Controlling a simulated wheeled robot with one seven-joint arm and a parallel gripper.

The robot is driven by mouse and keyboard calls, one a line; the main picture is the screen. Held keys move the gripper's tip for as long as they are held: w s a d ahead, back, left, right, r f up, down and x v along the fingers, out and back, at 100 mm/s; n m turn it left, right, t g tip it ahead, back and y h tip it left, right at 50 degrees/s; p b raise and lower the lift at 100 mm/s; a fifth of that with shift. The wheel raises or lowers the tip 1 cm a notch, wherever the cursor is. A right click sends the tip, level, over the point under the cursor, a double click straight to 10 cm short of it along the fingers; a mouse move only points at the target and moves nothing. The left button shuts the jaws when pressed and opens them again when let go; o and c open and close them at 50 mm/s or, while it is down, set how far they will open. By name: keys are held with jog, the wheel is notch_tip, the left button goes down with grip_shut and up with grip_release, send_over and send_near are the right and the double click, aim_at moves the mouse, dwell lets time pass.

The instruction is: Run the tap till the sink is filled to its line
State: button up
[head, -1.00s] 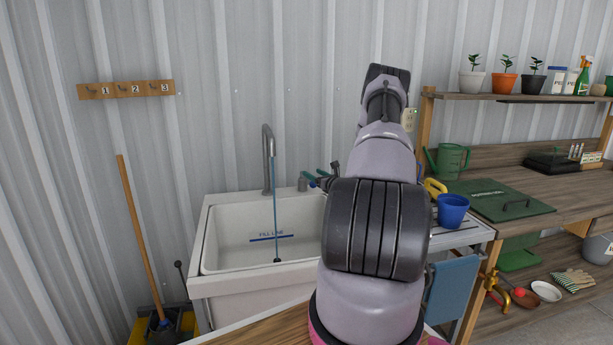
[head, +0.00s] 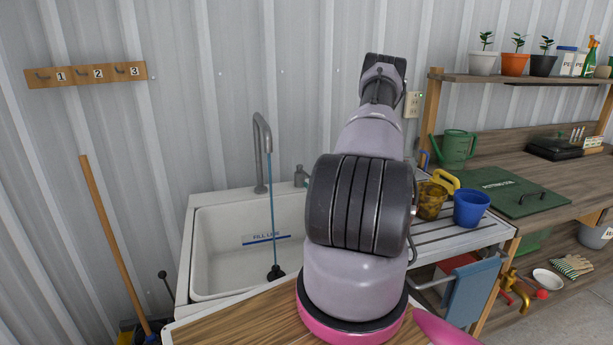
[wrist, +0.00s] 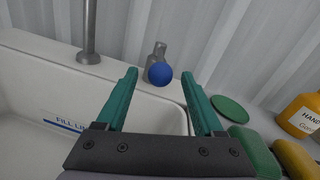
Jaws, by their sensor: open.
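The white sink (head: 215,262) stands against the wall, with a blue FILL LINE mark (head: 265,239) on its inner back wall. The mark also shows partly in the wrist view (wrist: 66,121). The grey spout (head: 257,160) arches over the basin. A thin blue line (head: 272,210), looking like a water stream, runs from its tip to a dark round piece on the basin floor. I cannot make out a water level. In the wrist view the tap handle's blue ball knob (wrist: 160,73) shows between the fingertips of my gripper (wrist: 159,77). The green fingers are open and apart from the knob.
Right of the sink, a ribbed draining top holds an amber cup (head: 431,202) and a blue cup (head: 471,209). A yellow soap bottle (wrist: 302,115) and sponges (wrist: 255,152) show in the wrist view. A blue towel (head: 471,292) hangs in front. A workbench (head: 560,190) adjoins at right.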

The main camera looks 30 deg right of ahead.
aim_at(307, 174)
jog(key=w, duration=0.5)
jog(key=w+d, duration=0.1)
jog(key=w, duration=0.1)
jog(key=shift+w, duration=0.3)
grip_shut()
dwell(1.0)
